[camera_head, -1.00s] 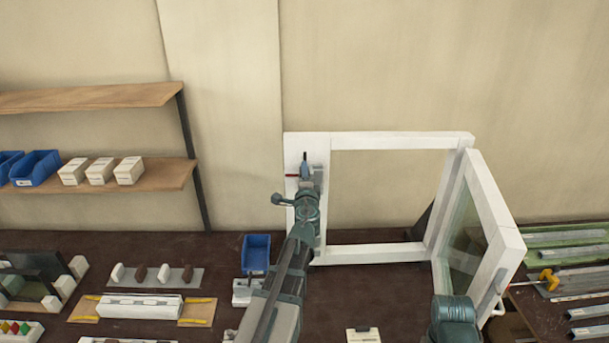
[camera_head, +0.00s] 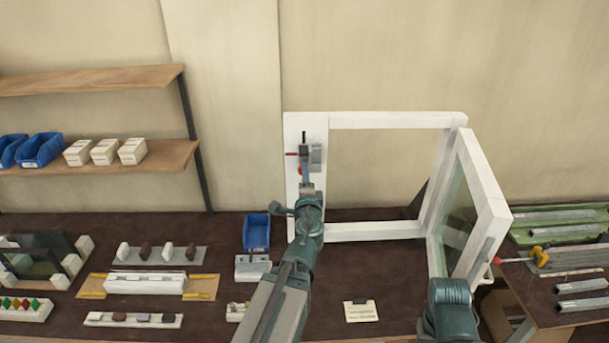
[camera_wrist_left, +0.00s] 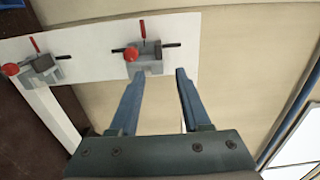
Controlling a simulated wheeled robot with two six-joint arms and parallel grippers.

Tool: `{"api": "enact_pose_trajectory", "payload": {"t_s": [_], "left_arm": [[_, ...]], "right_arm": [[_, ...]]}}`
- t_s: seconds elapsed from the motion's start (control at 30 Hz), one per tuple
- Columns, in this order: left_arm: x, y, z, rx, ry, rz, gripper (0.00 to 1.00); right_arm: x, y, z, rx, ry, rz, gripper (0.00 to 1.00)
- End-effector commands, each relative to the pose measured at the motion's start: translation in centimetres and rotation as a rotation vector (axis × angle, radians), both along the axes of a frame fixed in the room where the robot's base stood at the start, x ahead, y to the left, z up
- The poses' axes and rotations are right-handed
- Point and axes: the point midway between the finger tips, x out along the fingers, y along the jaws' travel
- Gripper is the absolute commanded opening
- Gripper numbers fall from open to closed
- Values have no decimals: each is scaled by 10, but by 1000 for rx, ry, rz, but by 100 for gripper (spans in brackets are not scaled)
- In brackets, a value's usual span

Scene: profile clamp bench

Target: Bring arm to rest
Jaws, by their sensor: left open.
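The white window frame (camera_head: 378,121) stands upright on the bench, with a glazed sash (camera_head: 482,190) swung out on its right side. A grey clamp with red knobs (camera_head: 316,156) sits on the frame's left upright; it also shows in the left wrist view (camera_wrist_left: 150,65). A second grey clamp (camera_wrist_left: 42,68) is on the same white profile there. My left gripper (camera_wrist_left: 160,75) is open, its fingers apart and empty, just short of the first clamp. In the head view it is largely hidden by its own wrist. Of my right arm only a link shows; its gripper is out of sight.
Fixtures and trays (camera_head: 146,283) cover the bench's left. A small card block (camera_head: 361,311) lies between my arms. Metal profiles (camera_head: 578,287) lie at right. Shelves (camera_head: 165,155) are at back left.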

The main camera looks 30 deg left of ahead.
Motion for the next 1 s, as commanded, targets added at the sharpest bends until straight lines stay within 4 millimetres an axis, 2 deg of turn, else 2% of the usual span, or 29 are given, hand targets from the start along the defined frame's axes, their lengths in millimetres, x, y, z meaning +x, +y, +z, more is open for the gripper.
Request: {"api": "enact_pose_trajectory", "payload": {"t_s": [0.37,0.47,0.53,0.57,0.67,0.7,0.77,0.9,1.0], "left_arm": [[1,0,0,-1,-1,0,48],[0,-4,-10,-38,-8,17,48],[-2,-10,-28,-113,-18,52,48],[-3,-14,-40,-158,-20,74,48],[-12,-37,-95,-363,3,170,48],[-18,-50,-122,-452,30,213,48],[-28,-72,-158,-574,83,272,48],[-59,-130,-235,-803,254,386,48],[-88,-176,-282,-930,407,453,48]], "right_arm": [[0,0,0,0,0,0,50],[0,0,-7,0,0,0,50],[0,0,-18,0,0,1,50],[1,0,-24,0,0,1,50],[1,0,-48,-1,-1,3,50],[1,0,-58,-1,-1,3,50],[1,0,-69,-1,-1,4,50],[1,0,-92,-1,-1,6,50],[1,0,-107,-1,-1,8,50]]}}
